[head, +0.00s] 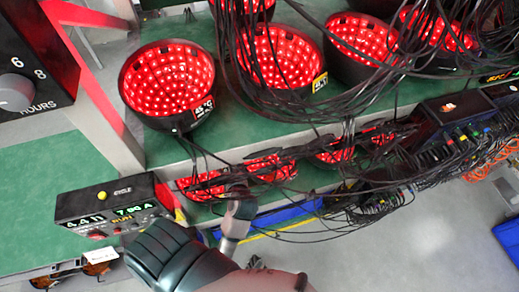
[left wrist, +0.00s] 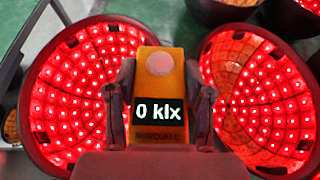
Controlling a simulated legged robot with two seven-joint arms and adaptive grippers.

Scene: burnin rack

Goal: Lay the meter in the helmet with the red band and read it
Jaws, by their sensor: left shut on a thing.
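My left gripper (left wrist: 160,105) is shut on the meter (left wrist: 161,65), an orange-yellow block with a pale round sensor and a black display reading "0 klx". Two helmets lit with red LEDs show behind it, one at left (left wrist: 75,90) and one at right (left wrist: 262,95); the meter appears between them. In the head view my left gripper (head: 238,190) is by the lower row of helmets, and the meter cannot be made out there. A helmet (head: 168,85) on the upper shelf has a red-marked label; another (head: 280,58) has a yellow one. My right gripper is not in view.
Black cables (head: 300,100) hang thickly over the helmets and green shelves (head: 180,150). A control box (head: 105,205) shows "4.4", "7.90 A" and "RUN". A dial marked HOURS (head: 17,88) is at upper left.

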